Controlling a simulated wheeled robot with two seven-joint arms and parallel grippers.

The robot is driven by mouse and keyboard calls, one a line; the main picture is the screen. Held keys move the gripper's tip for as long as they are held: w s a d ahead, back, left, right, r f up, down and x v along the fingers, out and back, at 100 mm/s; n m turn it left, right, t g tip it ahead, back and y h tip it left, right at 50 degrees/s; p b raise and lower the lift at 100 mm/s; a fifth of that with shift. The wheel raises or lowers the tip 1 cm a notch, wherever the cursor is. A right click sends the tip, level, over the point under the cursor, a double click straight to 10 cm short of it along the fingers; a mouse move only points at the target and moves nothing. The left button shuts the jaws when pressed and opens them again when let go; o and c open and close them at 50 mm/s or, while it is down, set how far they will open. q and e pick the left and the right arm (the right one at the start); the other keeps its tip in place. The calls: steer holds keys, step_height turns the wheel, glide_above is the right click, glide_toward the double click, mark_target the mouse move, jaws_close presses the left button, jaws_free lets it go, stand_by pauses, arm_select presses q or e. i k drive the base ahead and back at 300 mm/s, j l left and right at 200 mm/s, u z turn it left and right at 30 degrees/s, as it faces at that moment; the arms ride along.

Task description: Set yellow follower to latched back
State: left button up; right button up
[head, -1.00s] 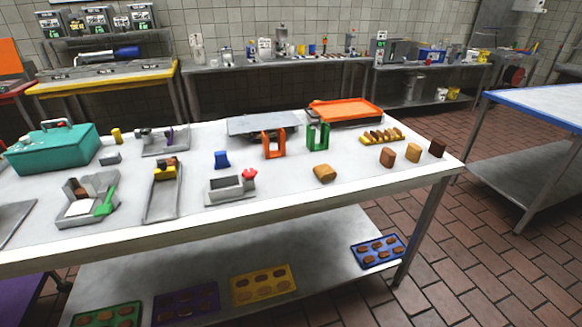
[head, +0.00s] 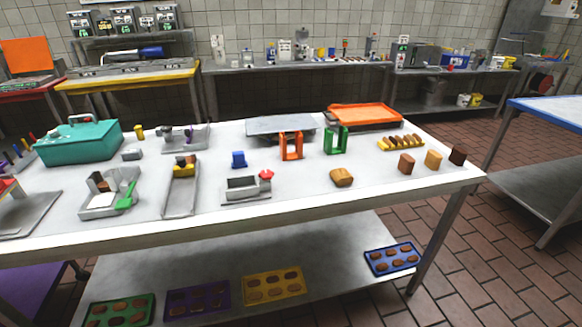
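A yellow block (head: 184,171), which looks like the yellow follower, sits inside a long narrow grey channel tray (head: 179,203) on the white table. It is near the far end of the channel, with a small dark and brown piece on or behind it. The near part of the channel is empty. The block is too small here to tell whether any latch is engaged. Neither of my grippers shows in the head view.
The white table (head: 330,207) also holds a teal box (head: 78,144), a grey tray with a green scoop (head: 126,195), a grey fixture with a red knob (head: 246,189), orange (head: 291,146) and green (head: 336,140) frames, and brown blocks.

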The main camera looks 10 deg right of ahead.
mark_target(183, 170)
steer(key=u, duration=0.55)
steer(key=k+l+u, duration=0.15)
steer(key=l, duration=0.25)
